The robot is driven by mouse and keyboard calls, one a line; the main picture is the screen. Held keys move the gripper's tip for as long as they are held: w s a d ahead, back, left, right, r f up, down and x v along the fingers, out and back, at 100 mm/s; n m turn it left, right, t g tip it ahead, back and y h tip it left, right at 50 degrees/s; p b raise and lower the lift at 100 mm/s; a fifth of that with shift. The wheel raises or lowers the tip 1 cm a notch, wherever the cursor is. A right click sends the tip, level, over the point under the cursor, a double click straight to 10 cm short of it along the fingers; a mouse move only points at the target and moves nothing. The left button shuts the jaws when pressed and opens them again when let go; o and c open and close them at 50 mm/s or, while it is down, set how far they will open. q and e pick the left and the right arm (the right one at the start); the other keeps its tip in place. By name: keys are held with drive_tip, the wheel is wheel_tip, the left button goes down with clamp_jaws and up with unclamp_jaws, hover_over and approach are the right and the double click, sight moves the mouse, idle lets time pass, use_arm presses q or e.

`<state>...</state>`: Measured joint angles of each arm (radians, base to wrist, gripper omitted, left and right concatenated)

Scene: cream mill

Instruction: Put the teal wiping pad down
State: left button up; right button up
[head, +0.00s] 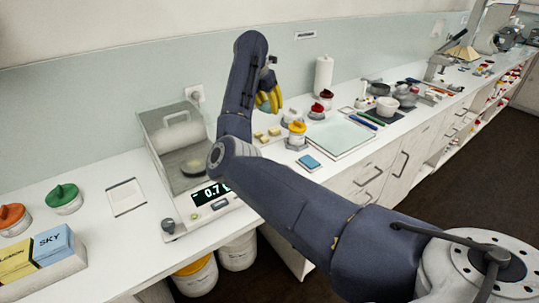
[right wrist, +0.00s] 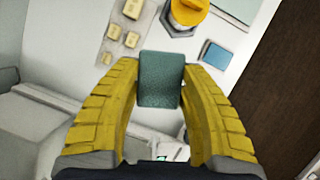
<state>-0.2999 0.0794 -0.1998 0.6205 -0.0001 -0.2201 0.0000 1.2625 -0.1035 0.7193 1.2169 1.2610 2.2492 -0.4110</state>
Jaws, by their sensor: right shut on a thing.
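The teal wiping pad (right wrist: 160,80) is between the yellow fingers of my right gripper (right wrist: 160,95) in the right wrist view. The fingers are shut on its two sides. In the head view my right gripper (head: 269,99) is raised above the back of the counter, to the right of the balance. The pad shows there only as a small greenish patch among the fingers. My left gripper is not in view.
Below are several pale yellow blocks (right wrist: 125,30), a yellow-lidded jar (head: 297,130) and a small blue-topped block (head: 309,162). A balance (head: 205,210) with a clear cover stands left. A pale mat (head: 340,137) lies right. Bare counter (head: 150,235) shows left of the balance.

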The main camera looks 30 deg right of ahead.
sight(270, 154)
drive_tip(key=shift+w+n, duration=0.1)
drive_tip(key=shift+n, duration=0.2)
drive_tip(key=shift+f, duration=0.15)
wheel_tip(270, 154, down, 20)
drive_tip(key=shift+r, duration=0.2)
idle(0.3)
drive_tip(key=shift+f, duration=0.3)
drive_tip(key=shift+f, duration=0.1)
drive_tip(key=o, duration=0.8)
drive_tip(key=shift+c, duration=0.2)
drive_tip(key=o, duration=0.3)
drive_tip(key=shift+s+f, duration=0.2)
drive_tip(key=shift+f, duration=0.05)
